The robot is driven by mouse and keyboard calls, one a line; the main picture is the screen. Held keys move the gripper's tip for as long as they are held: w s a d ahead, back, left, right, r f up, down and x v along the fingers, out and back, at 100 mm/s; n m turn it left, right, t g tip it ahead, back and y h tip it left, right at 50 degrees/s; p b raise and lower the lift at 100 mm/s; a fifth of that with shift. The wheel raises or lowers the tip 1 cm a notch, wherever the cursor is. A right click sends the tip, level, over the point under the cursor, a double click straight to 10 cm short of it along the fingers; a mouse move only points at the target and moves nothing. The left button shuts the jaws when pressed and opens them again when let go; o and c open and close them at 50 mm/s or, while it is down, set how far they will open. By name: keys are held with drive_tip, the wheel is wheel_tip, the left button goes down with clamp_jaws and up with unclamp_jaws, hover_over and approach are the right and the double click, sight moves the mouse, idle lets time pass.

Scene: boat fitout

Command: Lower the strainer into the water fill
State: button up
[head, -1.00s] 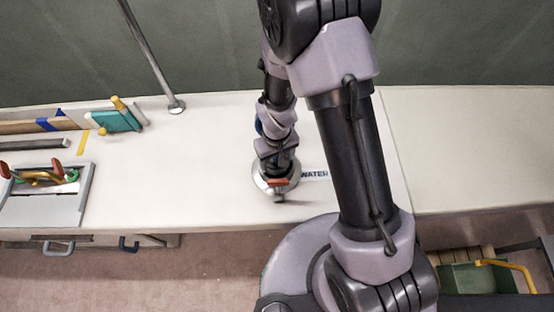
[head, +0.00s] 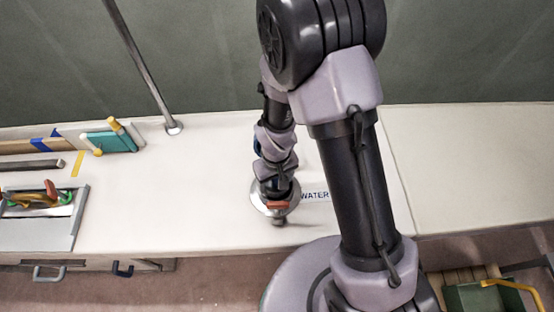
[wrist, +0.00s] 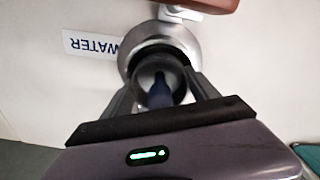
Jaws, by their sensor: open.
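The water fill (head: 262,205) is a round metal fitting in the white deck, beside a label reading WATER (head: 314,196). In the wrist view its metal ring (wrist: 186,40) surrounds a dark round opening. A dark blue upright piece (wrist: 159,93), which looks like the strainer's grip, stands within that opening, between my fingers. The strainer's lower part is hidden, so its depth cannot be told. My gripper (wrist: 160,84) is open, with a finger on each side of the blue piece, close over the fill. In the head view my gripper (head: 274,189) points down at the fill.
A red-orange part (head: 277,205) with a metal tab sits at the fill's front edge. A metal pole (head: 146,75) rises behind left. A teal block (head: 110,142) and a grey tray (head: 40,230) with tools lie left. Deck right of my arm is clear.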

wheel_tip(320, 180, up, 2)
drive_tip(key=shift+w+a+p, duration=0.1)
drive_tip(key=shift+w+p, duration=0.05)
drive_tip(key=shift+p, duration=0.3)
wheel_tip(320, 180, up, 16)
drive_tip(key=s+p, duration=0.1)
drive_tip(key=p, duration=0.4)
drive_tip(key=shift+s+d+f, duration=0.2)
drive_tip(key=shift+s+d, duration=0.1)
drive_tip(key=s+d+r+m+t+y+b, duration=0.1)
drive_tip(key=s+d+r+m+t+b, duration=0.1)
drive_tip(key=r, duration=0.6)
drive_tip(key=s+d+r+m+t+y+b, duration=0.1)
drive_tip(key=s+d+r+m+t+b, duration=0.1)
drive_tip(key=s+r+m, duration=0.4)
wheel_tip(320, 180, up, 4)
drive_tip(key=shift+s+d+f+m+t+b, duration=0.25)
drive_tip(key=shift+s+d+t, duration=0.45)
drive_tip(key=shift+s+d, duration=0.4)
